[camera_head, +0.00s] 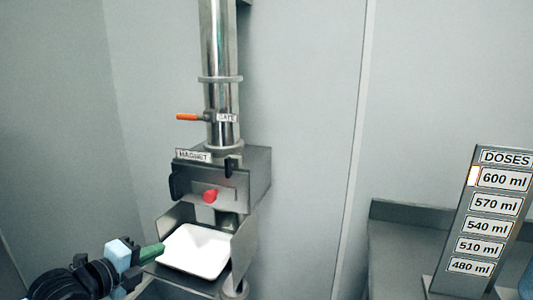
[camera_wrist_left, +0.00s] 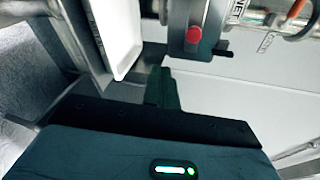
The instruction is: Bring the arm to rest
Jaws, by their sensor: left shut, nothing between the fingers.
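My left gripper (camera_head: 161,248) comes in from the lower left in the head view. Its green fingers are shut and empty, with their tips by the left edge of the white tray (camera_head: 196,251). I cannot tell whether they touch it. In the left wrist view the closed fingers (camera_wrist_left: 163,88) point up the picture, and the tray (camera_wrist_left: 118,35) lies to their left. The tray sits in the open metal bay under the magnet box (camera_head: 252,177). My right gripper is not in view.
A steel pipe (camera_head: 219,50) with an orange-handled gate lever (camera_head: 188,117) rises above the magnet box. A red knob (camera_head: 210,196) sticks out of the box's front. At right, a doses board (camera_head: 494,218) stands on a grey counter (camera_head: 405,214). The wall between is bare.

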